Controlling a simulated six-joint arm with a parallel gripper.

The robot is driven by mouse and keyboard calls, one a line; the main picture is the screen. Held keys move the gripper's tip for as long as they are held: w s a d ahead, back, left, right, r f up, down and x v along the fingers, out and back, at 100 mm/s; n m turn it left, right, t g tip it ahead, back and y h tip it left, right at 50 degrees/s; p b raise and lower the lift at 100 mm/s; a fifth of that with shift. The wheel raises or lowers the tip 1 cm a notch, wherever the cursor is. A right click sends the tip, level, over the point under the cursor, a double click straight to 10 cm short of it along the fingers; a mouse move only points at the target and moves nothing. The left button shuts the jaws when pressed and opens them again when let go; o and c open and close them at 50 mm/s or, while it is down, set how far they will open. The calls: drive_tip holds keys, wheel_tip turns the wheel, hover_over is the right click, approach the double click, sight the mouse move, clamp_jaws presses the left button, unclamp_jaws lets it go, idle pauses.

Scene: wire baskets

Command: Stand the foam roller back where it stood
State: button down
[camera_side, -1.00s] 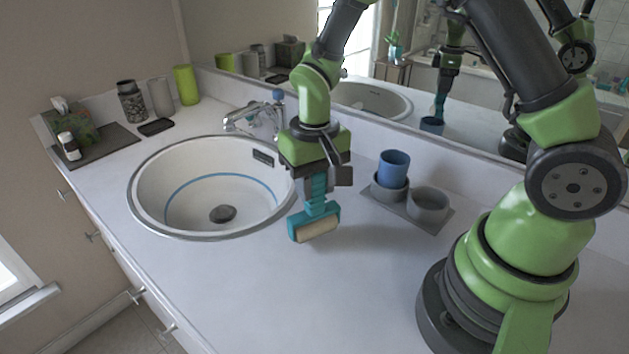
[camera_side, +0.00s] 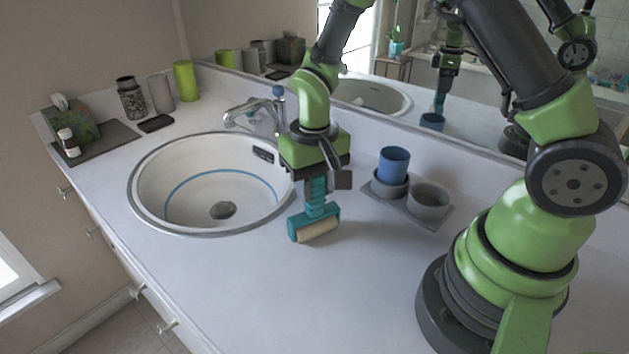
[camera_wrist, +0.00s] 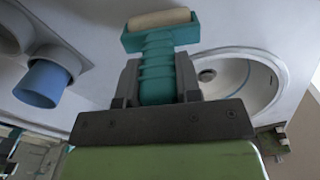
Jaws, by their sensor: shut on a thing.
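The foam roller has a teal ribbed handle, a teal head and a beige foam cylinder (camera_side: 318,231). It hangs head down, close to the white counter right of the sink; I cannot tell whether it touches. My gripper (camera_side: 318,186) is shut on its handle. In the wrist view the handle (camera_wrist: 158,70) sits between the dark fingers of my gripper (camera_wrist: 157,85), with the beige foam (camera_wrist: 160,18) at the far end. A grey tray (camera_side: 433,218) holds two grey cups, and a blue cup (camera_side: 394,162) stands in the rear one. The front grey cup (camera_side: 428,199) looks empty.
The round sink (camera_side: 150,215) lies just left of the roller, with the chrome faucet (camera_side: 245,115) behind it. Bottles, a green cup (camera_side: 186,82) and a dark mat (camera_side: 110,143) are at the far left. A mirror runs along the back. The front counter is clear.

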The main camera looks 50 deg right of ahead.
idle(0.3)
drive_tip(key=c, duration=0.7)
unclamp_jaws()
drive_tip(key=shift+c, duration=0.2)
drive_tip(key=shift+r, duration=3.95)
wheel_tip(320, 180, up, 10)
